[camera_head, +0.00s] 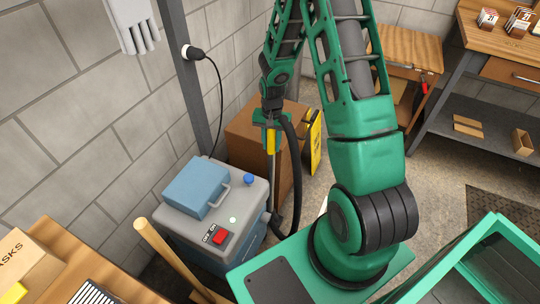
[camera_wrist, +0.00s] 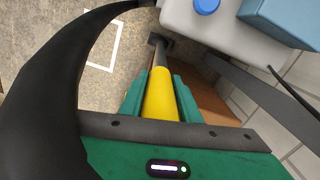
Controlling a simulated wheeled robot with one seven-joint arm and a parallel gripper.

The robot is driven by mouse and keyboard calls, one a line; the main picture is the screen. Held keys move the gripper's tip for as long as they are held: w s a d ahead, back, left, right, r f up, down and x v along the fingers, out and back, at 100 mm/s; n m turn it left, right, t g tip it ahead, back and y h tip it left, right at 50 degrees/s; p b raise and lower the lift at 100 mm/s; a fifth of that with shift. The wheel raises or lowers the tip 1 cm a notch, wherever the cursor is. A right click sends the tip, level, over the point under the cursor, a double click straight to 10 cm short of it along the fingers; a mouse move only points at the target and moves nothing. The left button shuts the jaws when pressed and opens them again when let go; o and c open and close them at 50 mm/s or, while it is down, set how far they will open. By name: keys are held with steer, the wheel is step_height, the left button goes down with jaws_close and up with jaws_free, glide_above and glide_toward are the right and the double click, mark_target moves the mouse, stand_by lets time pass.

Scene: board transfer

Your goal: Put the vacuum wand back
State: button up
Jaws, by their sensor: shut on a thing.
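The vacuum wand (camera_head: 271,142) has a yellow grip and a thin metal tube pointing down. In the wrist view the wand (camera_wrist: 160,98) runs away from me to a dark nozzle beside the grey machine. My gripper (camera_head: 270,120) is shut on the yellow grip, with a green finger on each side; the gripper also shows in the wrist view (camera_wrist: 160,88). A black hose (camera_head: 294,180) loops from the wand down to the vacuum unit (camera_head: 172,218), a grey box with a blue lid, red switch and a lit green light. The wand's lower end is hard to see in the head view.
A brown cardboard-like box (camera_head: 243,128) and a yellow sign (camera_head: 314,140) stand behind the wand. A grey post (camera_head: 187,85) carries a plugged-in black cord. A wooden handle (camera_head: 165,252) leans in front of the unit. A white outline (camera_wrist: 112,58) marks the floor.

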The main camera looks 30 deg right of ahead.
mark_target(272, 151)
steer(key=shift+f, duration=2.15)
steer(key=o, duration=1.1)
step_height(272, 151, up, 12)
steer(key=r, duration=0.1)
steer(key=s+d+r+n+h, duration=0.1)
steer(key=s+d+r, duration=0.1)
steer(key=s+r, duration=0.45)
steer(key=s+d+r, duration=0.3)
steer(key=s+r, duration=0.3)
steer(key=r, duration=0.2)
steer(key=shift+n+y, duration=0.6)
steer(key=shift+n, duration=0.1)
steer(key=s+r, duration=0.2)
steer(key=s, duration=0.4)
steer(key=s+a+r, duration=0.1)
steer(key=s+r, duration=0.2)
steer(key=s, duration=0.3)
steer(key=s+a+r, duration=0.1)
steer(key=s+r, duration=0.1)
steer(key=s, duration=0.4)
steer(key=shift+s+a+r, duration=0.2)
steer(key=shift+r, duration=0.05)
